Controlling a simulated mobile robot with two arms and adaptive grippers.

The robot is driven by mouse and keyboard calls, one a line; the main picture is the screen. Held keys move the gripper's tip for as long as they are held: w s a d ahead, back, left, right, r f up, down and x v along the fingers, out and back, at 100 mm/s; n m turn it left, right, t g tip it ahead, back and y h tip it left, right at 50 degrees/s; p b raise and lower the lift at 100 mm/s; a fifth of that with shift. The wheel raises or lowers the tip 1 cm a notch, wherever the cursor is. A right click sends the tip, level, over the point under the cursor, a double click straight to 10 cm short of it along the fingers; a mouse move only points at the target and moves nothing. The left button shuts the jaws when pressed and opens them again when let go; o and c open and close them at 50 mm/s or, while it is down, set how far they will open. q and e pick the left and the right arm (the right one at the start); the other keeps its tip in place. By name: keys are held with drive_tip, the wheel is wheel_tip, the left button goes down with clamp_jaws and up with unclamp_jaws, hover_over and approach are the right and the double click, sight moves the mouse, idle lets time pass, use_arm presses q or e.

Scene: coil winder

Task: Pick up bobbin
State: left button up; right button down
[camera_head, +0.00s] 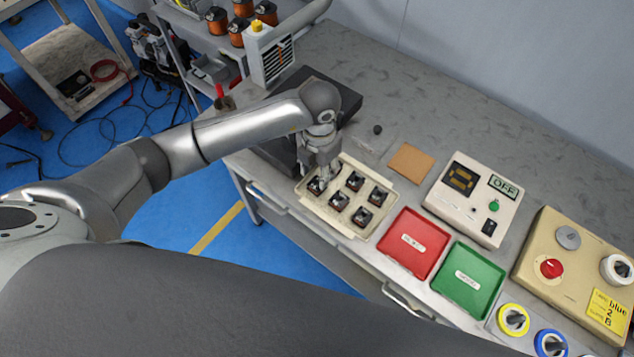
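Several small dark bobbins stand in rows in a cream tray (337,223) on the grey workbench, among them a back bobbin (355,181), a right bobbin (378,196), a front bobbin (362,216) and a middle bobbin (339,201). My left gripper (323,180) points down at the tray's left end, at the left bobbin (316,187). Its fingers partly cover that bobbin. They are too small to show whether they are open or closed on it. My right gripper is not in view.
Right of the tray lie a red tray (412,243) and a green tray (468,280). Behind them stand a brown pad (411,163) and a white tester (473,200) reading OFF. A beige control box (575,265) is at the right.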

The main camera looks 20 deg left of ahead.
sight(318, 181)
use_arm(q)
drive_tip(key=f, duration=0.1)
drive_tip(key=f+p, duration=0.1)
drive_tip(key=f, duration=0.1)
drive_tip(key=shift+s+d+f+p, duration=0.1)
drive_tip(key=shift+s+f+p, duration=0.15)
drive_tip(key=shift+p, duration=0.15)
drive_tip(key=shift+f, duration=0.75)
drive_tip(key=shift+c, duration=0.3)
drive_tip(key=c, duration=0.6)
drive_tip(key=shift+w, duration=0.1)
drive_tip(key=shift+r, duration=0.1)
